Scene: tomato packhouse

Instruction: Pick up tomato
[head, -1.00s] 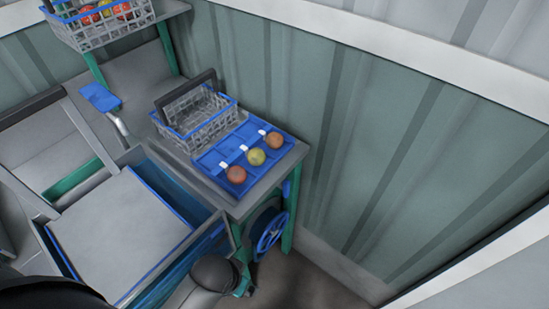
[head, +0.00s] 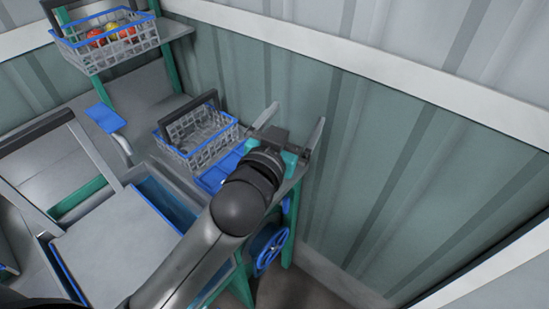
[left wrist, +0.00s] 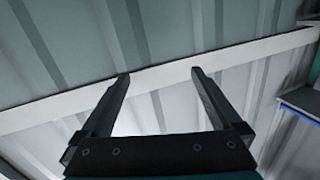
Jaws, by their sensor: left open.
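My left gripper (head: 293,122) is open and empty, raised in front of the end of the side table in the head view. Its arm and hand cover most of the blue tray (head: 213,180), and the tomatoes on that tray are hidden now. In the left wrist view both fingers of the left gripper (left wrist: 160,74) are spread, with only wall behind them and no tomato between them. Several red and yellow tomatoes (head: 96,36) show in the upper basket at the top left. My right gripper is not in view.
A grey wire basket with a blue rim (head: 195,150) stands beside the tray, with its dark handle up. The upper basket (head: 110,57) sits on a shelf. A blue handwheel (head: 267,249) is under the table. A green corrugated wall (head: 400,180) stands close behind.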

